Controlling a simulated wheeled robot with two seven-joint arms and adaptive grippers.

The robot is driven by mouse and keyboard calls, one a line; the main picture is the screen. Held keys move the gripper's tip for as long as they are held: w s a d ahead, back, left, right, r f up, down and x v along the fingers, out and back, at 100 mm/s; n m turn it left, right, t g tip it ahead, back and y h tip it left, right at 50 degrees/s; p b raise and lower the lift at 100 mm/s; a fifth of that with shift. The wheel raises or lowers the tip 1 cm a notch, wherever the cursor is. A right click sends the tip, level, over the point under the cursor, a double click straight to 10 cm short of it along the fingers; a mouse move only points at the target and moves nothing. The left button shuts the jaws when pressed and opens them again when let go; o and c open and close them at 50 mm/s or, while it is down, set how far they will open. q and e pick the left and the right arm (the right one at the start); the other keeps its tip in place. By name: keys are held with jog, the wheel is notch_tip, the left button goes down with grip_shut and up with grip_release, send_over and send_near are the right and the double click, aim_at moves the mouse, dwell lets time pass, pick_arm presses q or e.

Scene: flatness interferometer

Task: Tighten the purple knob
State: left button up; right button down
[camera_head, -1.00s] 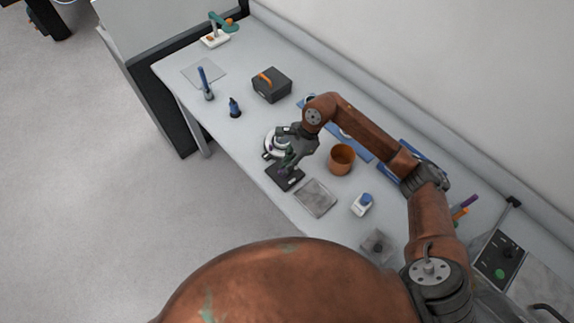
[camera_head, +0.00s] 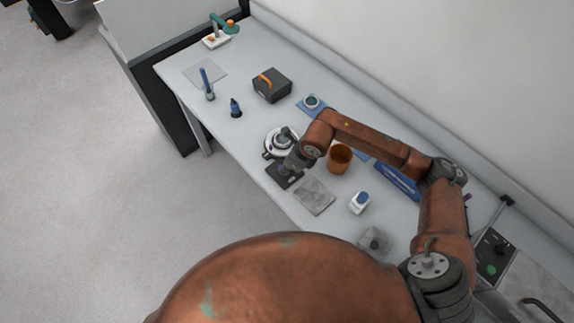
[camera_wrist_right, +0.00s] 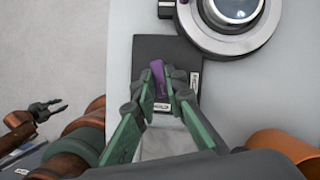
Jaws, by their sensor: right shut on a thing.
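The purple knob (camera_wrist_right: 158,76) stands on a black base plate (camera_wrist_right: 150,50) in the right wrist view, beside the round interferometer body (camera_wrist_right: 210,32) with its lens. My right gripper (camera_wrist_right: 162,84) has its green fingers on either side of the knob and is shut on it. In the head view my right gripper (camera_head: 289,166) is over the black plate (camera_head: 281,180) and hides the knob. The round body (camera_head: 270,141) shows just behind it. My left gripper (camera_wrist_right: 45,108) shows at the left of the wrist view, away from the instrument, its fingers apart and empty.
A grey slab (camera_head: 315,196) lies in front of the plate. An orange cup (camera_head: 339,160) and a white bottle (camera_head: 359,204) stand to the right. A dark case (camera_head: 271,88) and a blue bottle (camera_head: 236,111) stand farther left. The bench front edge is close.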

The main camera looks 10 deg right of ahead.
jog(key=shift+w+a+r+m+t+h, duration=0.1)
jog(key=shift+r+m+t+h, duration=0.1)
jog(key=shift+m, duration=0.45)
jog(key=shift+w+a+r+m+t+h, duration=0.1)
jog(key=shift+m+t, duration=0.1)
jog(key=shift+m, duration=0.45)
jog(key=shift+d, duration=0.1)
jog(key=c, duration=2)
grip_release()
jog(key=shift+f, duration=0.15)
jog(key=shift+c, duration=0.2)
jog(key=shift+o, duration=0.4)
jog(key=shift+s, duration=0.1)
jog(key=v, duration=1.2)
jog(key=shift+s+p, duration=0.1)
jog(key=shift+p, duration=0.2)
